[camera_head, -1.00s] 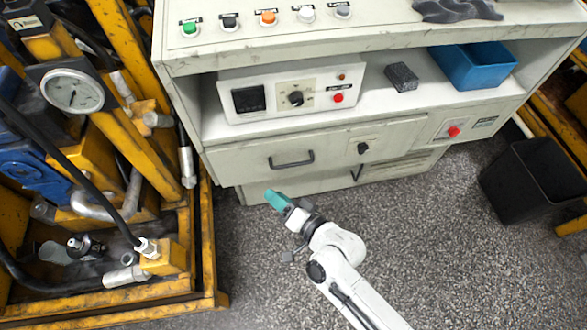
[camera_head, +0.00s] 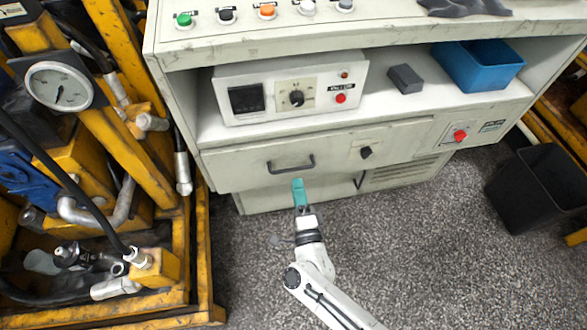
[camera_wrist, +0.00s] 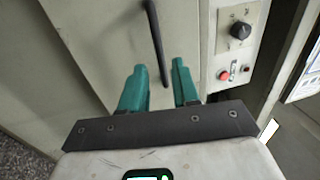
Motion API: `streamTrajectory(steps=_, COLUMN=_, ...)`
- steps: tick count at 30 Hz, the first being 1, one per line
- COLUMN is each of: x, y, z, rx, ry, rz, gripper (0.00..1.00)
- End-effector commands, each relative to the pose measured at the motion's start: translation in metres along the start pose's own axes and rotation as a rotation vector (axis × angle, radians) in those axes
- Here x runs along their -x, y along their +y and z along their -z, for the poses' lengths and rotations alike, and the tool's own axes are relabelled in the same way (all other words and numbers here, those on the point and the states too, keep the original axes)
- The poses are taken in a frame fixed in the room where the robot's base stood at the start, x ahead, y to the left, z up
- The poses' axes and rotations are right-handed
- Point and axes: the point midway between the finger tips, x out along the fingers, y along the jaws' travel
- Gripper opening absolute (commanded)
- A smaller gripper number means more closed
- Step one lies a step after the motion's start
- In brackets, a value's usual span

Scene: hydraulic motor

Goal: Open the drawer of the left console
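The left console is a worn cream cabinet with a drawer (camera_head: 235,174) in its front. The drawer front looks flush with the cabinet, so it appears shut. Its dark bar handle (camera_head: 291,164) runs across it. My gripper (camera_head: 298,182) has teal fingers and is just below the right part of the handle in the head view. In the wrist view the fingers (camera_wrist: 159,66) are apart with nothing between them. The handle (camera_wrist: 156,42) shows there as a dark bar ahead of the gap. I cannot tell whether the fingertips touch the drawer front.
A yellow-framed machine (camera_head: 135,110) stands close on the left. A black bin (camera_head: 535,185) stands on the floor at the right. A control box (camera_head: 290,92) and a blue tray (camera_head: 478,66) sit on the shelf above. The grey floor before the console is clear.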

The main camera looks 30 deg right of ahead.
Motion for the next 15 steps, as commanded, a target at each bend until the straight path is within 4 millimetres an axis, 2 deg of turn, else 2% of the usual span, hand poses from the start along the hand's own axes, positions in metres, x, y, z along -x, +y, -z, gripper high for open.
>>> streamTrajectory(steps=3, x=-0.023, y=0.000, z=0.000, rx=0.000, ry=0.001, rz=0.002, gripper=0.31)
streamTrajectory(steps=7, x=-0.043, y=0.000, z=0.000, rx=-0.001, ry=0.001, rz=0.001, gripper=0.31)
streamTrajectory(steps=15, x=-0.063, y=0.000, z=0.000, rx=0.000, ry=-0.001, rz=0.000, gripper=0.31)
